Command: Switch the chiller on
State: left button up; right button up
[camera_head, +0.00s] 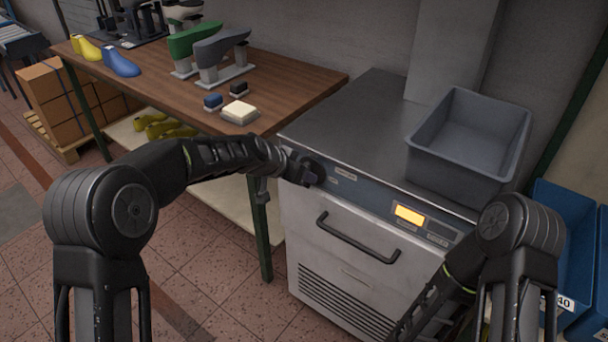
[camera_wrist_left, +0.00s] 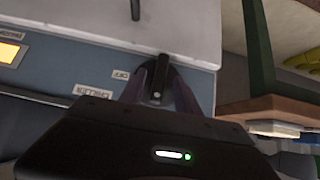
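The chiller (camera_head: 330,222) is a pale metal cabinet with a dark handle, a vent grille and a blue-grey control panel (camera_head: 372,200). An amber display (camera_head: 409,215) on it is lit. My left gripper (camera_head: 306,172) is at the panel's left end. In the left wrist view its fingers (camera_wrist_left: 161,88) flank a black bar-shaped knob (camera_wrist_left: 161,70) closely and look shut on it. An OFF label (camera_wrist_left: 121,75) and a chiller label (camera_wrist_left: 92,92) are beside the knob. The knob's exact setting is hard to tell. My right gripper is out of view.
A grey bin (camera_head: 462,150) stands on the chiller's top. A wooden table (camera_head: 290,85) to the left holds shoe lasts (camera_head: 120,62), a green-and-grey fixture (camera_head: 212,50) and small blocks (camera_head: 240,112). Blue crates (camera_head: 562,235) stand at the right.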

pick_arm(q)
jog(key=v, duration=0.6)
jog(key=shift+a+r, duration=0.1)
jog(key=shift+r, duration=0.1)
jog(key=s+a+f+n+g+y+p, duration=0.1)
jog(key=s+f+n, duration=0.2)
jog(key=s+f, duration=0.6)
jog(key=s+a+f+n+g+y, duration=0.1)
jog(key=s+f+n, duration=0.3)
jog(key=f, duration=0.9)
jog(key=s+f+n+g+p, duration=0.1)
jog(key=s+f, duration=0.4)
jog(key=s, duration=0.8)
jog(key=s+a+f+n+g+p, duration=0.1)
jog(key=s+f+g, duration=0.2)
jog(key=s, duration=1)
notch_tip(320, 180, down, 2)
jog(key=shift+f+g+h, duration=0.1)
jog(key=shift+g+h, duration=0.2)
jog(key=shift+h, duration=0.1)
